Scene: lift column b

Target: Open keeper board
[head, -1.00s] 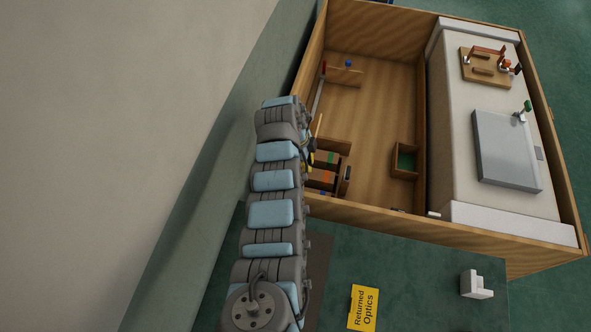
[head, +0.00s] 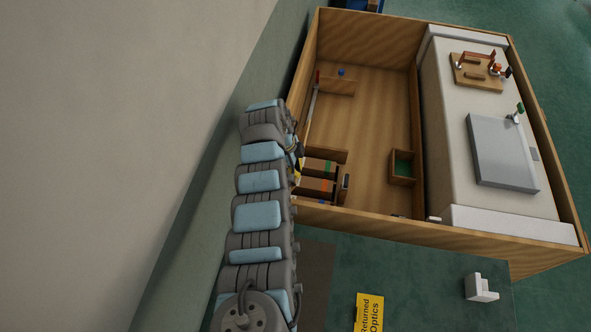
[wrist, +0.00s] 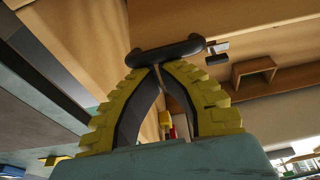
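My gripper (wrist: 160,68) has yellow ribbed fingers with dark inner faces. Its fingertips come close together right at a black bar handle (wrist: 180,50) in the wrist view. The fingers look closed on the handle, though the exact contact is hard to see. A tan wooden panel (wrist: 75,35) fills the upper left of the wrist view; I take it for the keeper board but cannot be sure. In the head view my gripper (head: 296,158) is at the left side of the wooden crate, mostly hidden by my arm, and the handle is not visible there.
The crate (head: 470,239) holds a rack with green and orange-marked blocks (head: 318,186), a small green-lined box (head: 402,167) and a pale platform (head: 450,135) bearing a grey plate (head: 503,150). A grey wall stands close on my arm's left. The crate's middle floor is clear.

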